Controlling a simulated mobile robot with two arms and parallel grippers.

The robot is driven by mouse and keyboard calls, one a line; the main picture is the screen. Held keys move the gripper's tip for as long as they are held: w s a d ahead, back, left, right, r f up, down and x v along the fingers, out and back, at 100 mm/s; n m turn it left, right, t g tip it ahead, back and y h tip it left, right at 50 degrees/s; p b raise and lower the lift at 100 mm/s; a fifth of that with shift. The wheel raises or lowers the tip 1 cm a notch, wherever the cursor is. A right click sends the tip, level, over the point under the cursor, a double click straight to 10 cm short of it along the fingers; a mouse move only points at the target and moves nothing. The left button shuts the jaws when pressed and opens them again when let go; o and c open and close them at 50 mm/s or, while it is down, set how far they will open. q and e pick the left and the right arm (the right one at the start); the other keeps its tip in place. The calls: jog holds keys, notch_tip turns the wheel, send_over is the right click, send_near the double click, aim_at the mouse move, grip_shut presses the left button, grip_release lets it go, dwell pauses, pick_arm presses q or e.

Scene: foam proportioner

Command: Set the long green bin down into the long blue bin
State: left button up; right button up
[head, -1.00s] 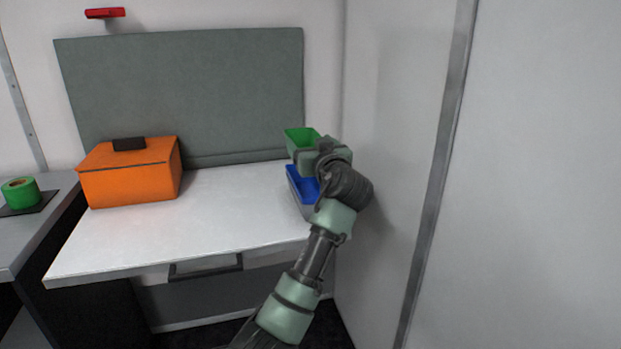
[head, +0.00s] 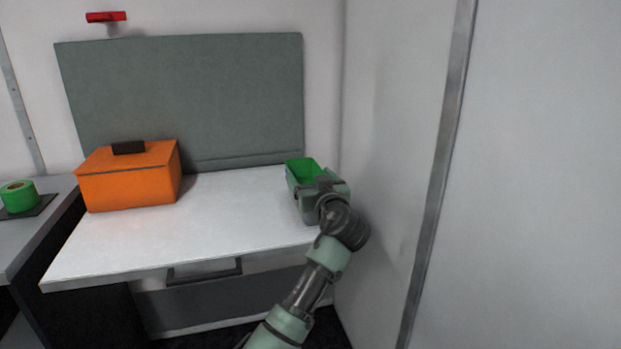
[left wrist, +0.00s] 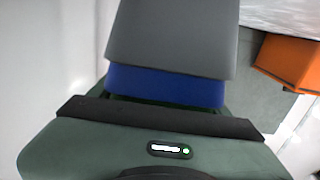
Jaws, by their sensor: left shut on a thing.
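The long green bin (head: 304,170) is at the right end of the white worktop, its green inside open upward. My left gripper (head: 321,186) is shut on its near end. The long blue bin is hidden in the head view by the green bin and my arm. In the left wrist view, a blue band of the blue bin (left wrist: 165,86) shows beside a grey wall, with a dark green edge close to my gripper. The green bin is lined up over or in the blue bin; how deep it sits I cannot tell. My right gripper is not in view.
The white worktop (head: 220,218) is clear in the middle. An orange box (head: 130,183) stands at its left. A wall (head: 385,150) is close on the right of the bins, and a grey panel (head: 190,100) rises behind. Green tape (head: 18,196) lies on a side bench.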

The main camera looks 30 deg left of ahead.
pick_arm(q)
jog(key=o, duration=1.5)
jog(key=shift+c, duration=0.2)
jog(key=shift+r, duration=0.15)
jog(key=v, duration=1.2)
